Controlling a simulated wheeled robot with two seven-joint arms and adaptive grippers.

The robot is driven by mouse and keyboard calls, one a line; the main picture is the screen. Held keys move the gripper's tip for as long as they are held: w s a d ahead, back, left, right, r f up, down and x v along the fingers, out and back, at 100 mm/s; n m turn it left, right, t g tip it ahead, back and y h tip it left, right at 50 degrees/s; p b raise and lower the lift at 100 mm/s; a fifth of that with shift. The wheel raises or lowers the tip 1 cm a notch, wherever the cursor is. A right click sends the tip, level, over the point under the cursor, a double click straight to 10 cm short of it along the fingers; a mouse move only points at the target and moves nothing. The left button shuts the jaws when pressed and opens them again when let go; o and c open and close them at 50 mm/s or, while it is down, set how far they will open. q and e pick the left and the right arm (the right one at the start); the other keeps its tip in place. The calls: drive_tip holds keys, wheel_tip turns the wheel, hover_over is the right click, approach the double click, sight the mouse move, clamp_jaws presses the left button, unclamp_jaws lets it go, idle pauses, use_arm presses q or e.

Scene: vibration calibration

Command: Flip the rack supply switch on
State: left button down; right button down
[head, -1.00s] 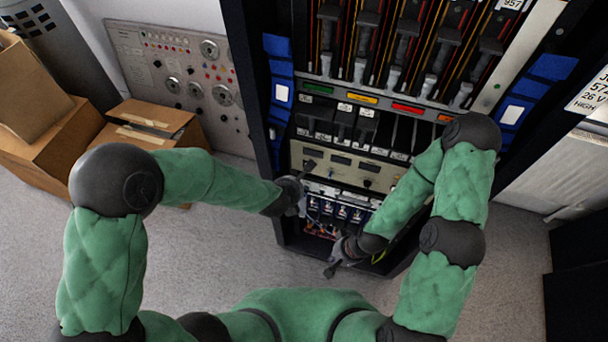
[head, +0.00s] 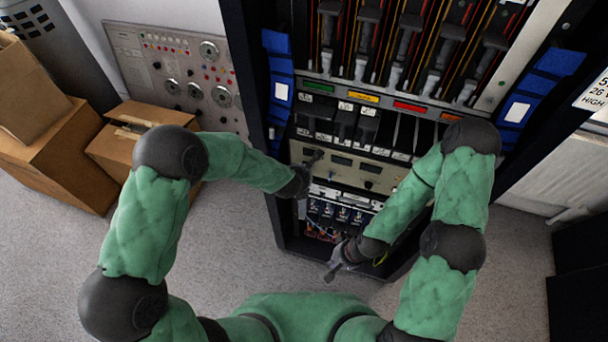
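The open rack (head: 262,110) stands in front of me. A beige supply panel (head: 376,175) with small dark displays and knobs sits in its lower part, above a row of dark blue modules (head: 342,214). The supply switch is too small to make out. My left gripper (head: 308,172) is at the left end of the beige panel, its fingers pointing up against the panel face; I cannot tell whether it touches. My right gripper (head: 334,268) is low in front of the rack's bottom, away from the panel. The finger gaps of both are too small to judge.
Cardboard boxes (head: 72,150) are stacked at the left. A grey panel with dials (head: 160,75) leans on the wall behind them. A white radiator (head: 555,170) is at the right. The grey floor between the boxes and the rack is clear.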

use_arm(q)
drive_tip(key=shift+f, duration=0.1)
drive_tip(key=shift+w+d+f+b, duration=0.1)
drive_tip(key=shift+w+b, duration=0.2)
drive_tip(key=shift+b, duration=0.2)
